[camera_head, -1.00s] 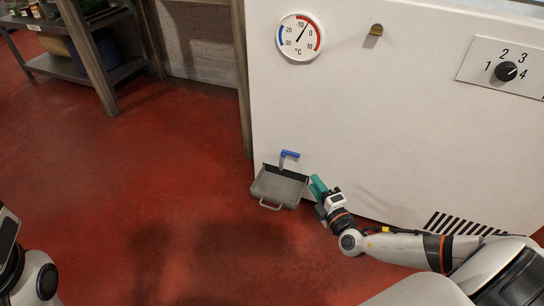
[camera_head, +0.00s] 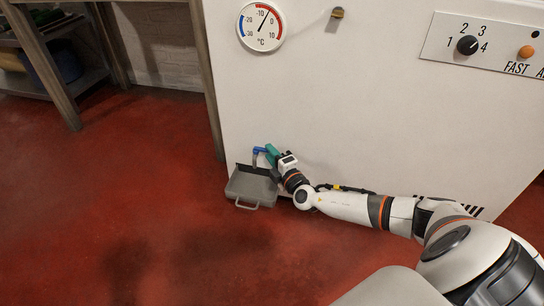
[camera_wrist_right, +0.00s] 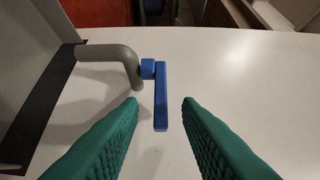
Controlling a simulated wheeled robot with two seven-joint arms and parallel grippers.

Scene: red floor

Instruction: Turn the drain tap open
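The drain tap has a blue lever (camera_head: 259,151) low on the white cabinet front, above a grey tray. In the right wrist view the blue lever (camera_wrist_right: 161,100) stands at the end of a bent grey pipe (camera_wrist_right: 112,53). My right gripper (camera_head: 271,156) is at the lever in the head view. In the wrist view its two green fingers (camera_wrist_right: 161,108) are apart, one on each side of the lever's free end, with visible gaps on both sides. In the head view the gripper partly hides the tap. My left gripper is not in view.
The grey drip tray (camera_head: 250,190) with a handle sits below the tap, close to my right wrist. The white cabinet (camera_head: 350,110) carries a thermometer dial (camera_head: 261,26) and a numbered knob (camera_head: 467,45). Red floor (camera_head: 110,190) is clear at left; a shelf (camera_head: 90,87) stands behind.

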